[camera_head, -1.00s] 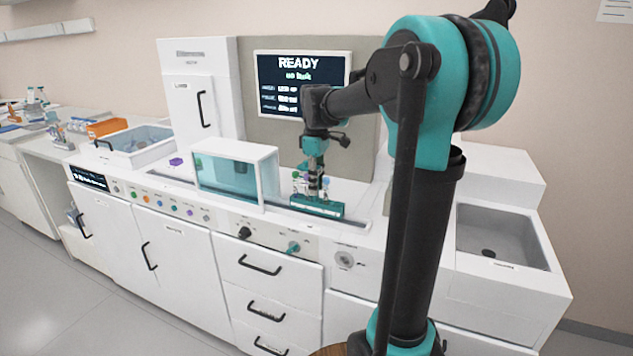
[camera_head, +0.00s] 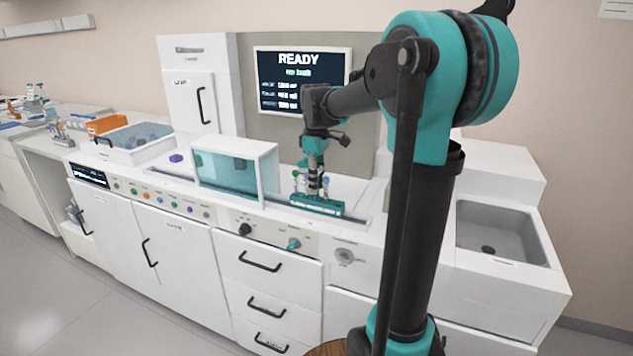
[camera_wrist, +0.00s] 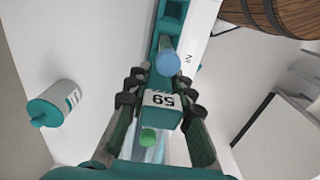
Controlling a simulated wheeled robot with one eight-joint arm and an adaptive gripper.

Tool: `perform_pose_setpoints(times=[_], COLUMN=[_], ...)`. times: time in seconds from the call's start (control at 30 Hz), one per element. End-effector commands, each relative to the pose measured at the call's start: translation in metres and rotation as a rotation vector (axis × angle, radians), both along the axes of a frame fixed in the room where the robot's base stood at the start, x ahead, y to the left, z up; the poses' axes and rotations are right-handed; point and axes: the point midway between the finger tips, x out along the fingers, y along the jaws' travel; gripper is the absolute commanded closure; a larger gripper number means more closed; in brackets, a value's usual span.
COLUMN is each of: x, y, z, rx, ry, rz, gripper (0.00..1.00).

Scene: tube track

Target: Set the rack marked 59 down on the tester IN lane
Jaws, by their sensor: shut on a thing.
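The teal rack (camera_head: 318,207) marked 59 is upright at the grey lane strip (camera_head: 353,219) on the white counter, just right of a glass-fronted box. My gripper (camera_head: 313,190) points down and is shut on the rack's middle. In the wrist view the white 59 label (camera_wrist: 162,99) shows upside down between my gripper's fingers (camera_wrist: 160,88). A blue-capped tube (camera_wrist: 168,62) and a green-capped tube (camera_wrist: 148,136) stand on either side of the label. I cannot tell whether the rack's underside touches the lane. The lane's lettering is mostly hidden.
The glass-fronted box (camera_head: 232,170) stands close left of the rack. A screen (camera_head: 301,82) behind reads READY. A sink (camera_head: 497,238) lies to the right, and a purple item (camera_head: 176,158) and a white bin (camera_head: 128,144) to the left. The wrist view shows a white-and-teal cylinder (camera_wrist: 58,104).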

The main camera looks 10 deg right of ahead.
Motion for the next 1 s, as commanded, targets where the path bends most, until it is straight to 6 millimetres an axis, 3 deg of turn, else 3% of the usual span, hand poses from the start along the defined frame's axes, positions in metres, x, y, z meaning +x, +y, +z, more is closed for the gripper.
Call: perform_pose_setpoints(times=[0.93,0.97,1.0], x=[-0.0001,-0.0001,-0.0001], y=[0.0001,0.0001,0.0001], z=[-0.0081,-0.0081,-0.0081], rx=[0.0,0.0,0.0], ry=[0.0,0.0,0.0], rz=[0.0,0.0,0.0], gripper=[1.0,0.74,0.69])
